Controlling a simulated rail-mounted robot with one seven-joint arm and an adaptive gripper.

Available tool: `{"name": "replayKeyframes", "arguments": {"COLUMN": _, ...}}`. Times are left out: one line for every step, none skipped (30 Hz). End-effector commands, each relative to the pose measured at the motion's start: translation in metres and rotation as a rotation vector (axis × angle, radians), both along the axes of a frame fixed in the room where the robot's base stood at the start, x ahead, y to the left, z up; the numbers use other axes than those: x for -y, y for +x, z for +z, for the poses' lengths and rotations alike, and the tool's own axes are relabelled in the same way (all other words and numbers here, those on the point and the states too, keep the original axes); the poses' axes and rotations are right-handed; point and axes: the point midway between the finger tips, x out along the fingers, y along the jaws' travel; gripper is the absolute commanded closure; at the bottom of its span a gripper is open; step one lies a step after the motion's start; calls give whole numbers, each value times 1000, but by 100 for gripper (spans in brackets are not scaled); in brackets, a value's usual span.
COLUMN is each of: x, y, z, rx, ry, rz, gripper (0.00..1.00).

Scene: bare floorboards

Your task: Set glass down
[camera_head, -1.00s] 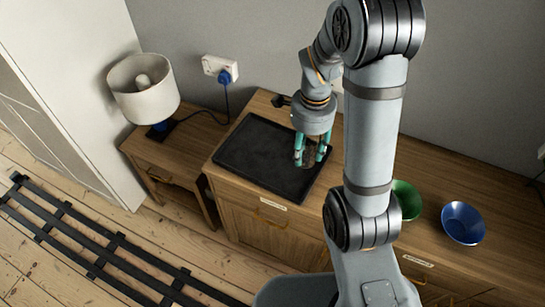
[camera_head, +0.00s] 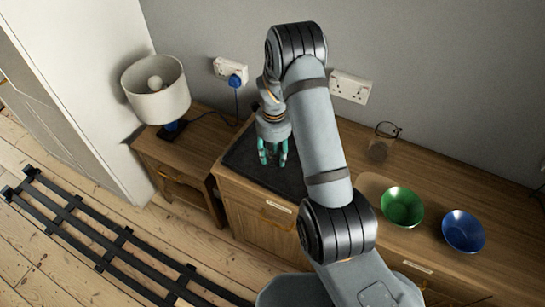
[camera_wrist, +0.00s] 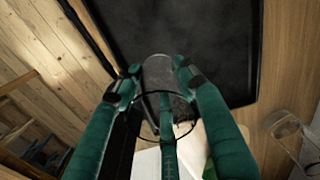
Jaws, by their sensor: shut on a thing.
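My gripper (camera_head: 272,157) has teal fingers and points down over the black tray (camera_head: 241,152) on the wooden cabinet. In the wrist view, the fingers (camera_wrist: 160,85) are shut around a clear drinking glass (camera_wrist: 158,72), with its round rim nearer the camera. The black tray (camera_wrist: 215,35) lies beyond the glass. I cannot tell whether the glass base touches the tray. In the head view the glass is hardly discernible between the fingers, and my arm covers the tray's right part.
Another clear glass item (camera_head: 378,150) stands right of my arm, also in the wrist view (camera_wrist: 285,126). A green bowl (camera_head: 402,207) and a blue bowl (camera_head: 463,231) are farther right. A lamp (camera_head: 157,90) stands on the side table at left. Wall sockets (camera_head: 350,87) are behind.

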Motion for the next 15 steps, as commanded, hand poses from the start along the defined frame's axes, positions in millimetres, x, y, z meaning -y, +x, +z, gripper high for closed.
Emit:
{"name": "replayKeyframes", "arguments": {"x": -2, "y": 3, "z": -1, "rx": 0, "ry": 0, "rz": 0, "gripper": 96}}
{"name": "replayKeyframes", "arguments": {"x": -3, "y": 4, "z": -2, "rx": 0, "ry": 0, "rz": 0, "gripper": 96}}
{"name": "replayKeyframes", "arguments": {"x": -4, "y": 5, "z": -4, "rx": 0, "ry": 0, "rz": 0, "gripper": 96}}
{"name": "replayKeyframes", "arguments": {"x": -4, "y": 6, "z": -5, "rx": -1, "ry": -1, "rz": 0, "gripper": 96}}
{"name": "replayKeyframes", "arguments": {"x": -4, "y": 6, "z": -7, "rx": -1, "ry": -1, "rz": 0, "gripper": 96}}
{"name": "replayKeyframes", "arguments": {"x": -5, "y": 5, "z": -11, "rx": -3, "ry": -1, "rz": 0, "gripper": 96}}
{"name": "replayKeyframes", "arguments": {"x": -4, "y": 5, "z": -14, "rx": -5, "ry": -1, "rz": 0, "gripper": 96}}
{"name": "replayKeyframes", "arguments": {"x": -4, "y": 4, "z": -18, "rx": -5, "ry": -1, "rz": 1, "gripper": 96}}
{"name": "replayKeyframes", "arguments": {"x": -4, "y": 4, "z": -24, "rx": -5, "ry": -1, "rz": 0, "gripper": 96}}
{"name": "replayKeyframes", "arguments": {"x": -4, "y": 5, "z": -28, "rx": -4, "ry": -1, "rz": 1, "gripper": 96}}
{"name": "replayKeyframes", "arguments": {"x": -4, "y": 5, "z": -32, "rx": -4, "ry": -1, "rz": 0, "gripper": 96}}
{"name": "replayKeyframes", "arguments": {"x": -4, "y": 5, "z": -36, "rx": -3, "ry": -2, "rz": 1, "gripper": 96}}
{"name": "replayKeyframes", "arguments": {"x": -4, "y": 5, "z": -39, "rx": -2, "ry": -1, "rz": 1, "gripper": 96}}
{"name": "replayKeyframes", "arguments": {"x": -4, "y": 5, "z": -41, "rx": -2, "ry": -1, "rz": 1, "gripper": 96}}
{"name": "replayKeyframes", "arguments": {"x": -4, "y": 6, "z": -43, "rx": -1, "ry": -1, "rz": 1, "gripper": 96}}
